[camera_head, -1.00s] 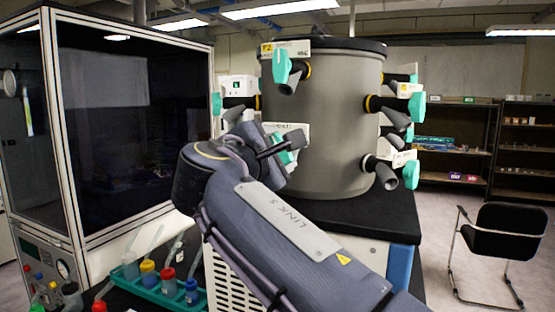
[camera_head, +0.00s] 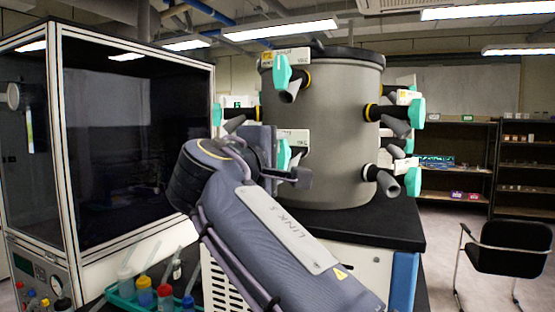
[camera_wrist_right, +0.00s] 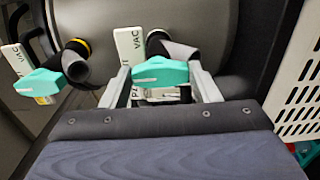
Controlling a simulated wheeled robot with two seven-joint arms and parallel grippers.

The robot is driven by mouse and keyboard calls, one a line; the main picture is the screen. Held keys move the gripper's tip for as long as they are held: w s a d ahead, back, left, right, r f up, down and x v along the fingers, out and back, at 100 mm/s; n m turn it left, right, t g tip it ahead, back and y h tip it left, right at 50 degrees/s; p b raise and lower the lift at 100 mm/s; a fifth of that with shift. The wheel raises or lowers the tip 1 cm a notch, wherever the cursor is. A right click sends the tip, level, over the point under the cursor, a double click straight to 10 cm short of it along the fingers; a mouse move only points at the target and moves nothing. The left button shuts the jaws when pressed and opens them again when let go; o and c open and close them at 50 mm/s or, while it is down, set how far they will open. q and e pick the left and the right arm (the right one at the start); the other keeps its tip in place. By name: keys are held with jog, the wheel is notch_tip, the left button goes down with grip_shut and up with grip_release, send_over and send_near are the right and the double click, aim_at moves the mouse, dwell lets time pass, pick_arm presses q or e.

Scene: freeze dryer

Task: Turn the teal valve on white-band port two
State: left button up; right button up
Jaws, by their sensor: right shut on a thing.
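The grey drum (camera_head: 335,130) carries several ports with teal valves. My right gripper (camera_head: 288,172) is at the lower front port, below the yellow-band port's teal valve (camera_head: 283,73). In the wrist view, my right gripper (camera_wrist_right: 163,84) has one finger on each side of a teal valve handle (camera_wrist_right: 160,71) and is shut on it. The same handle (camera_head: 284,154) shows nearly upright in the head view, partly hidden by my gripper. A white label (camera_wrist_right: 130,46) is beside this port; its band looks pale. My left gripper is not in view.
A neighbouring teal valve (camera_wrist_right: 40,82) with a yellow band is left of my gripper in the wrist view. A glass cabinet (camera_head: 130,140) stands left. A black chair (camera_head: 508,248) is at right.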

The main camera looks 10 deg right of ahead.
dwell(0.3)
jog(key=o, duration=1)
jog(key=shift+s, duration=0.1)
jog(key=shift+b+v, duration=0.8)
jog(key=shift+v, duration=3.1)
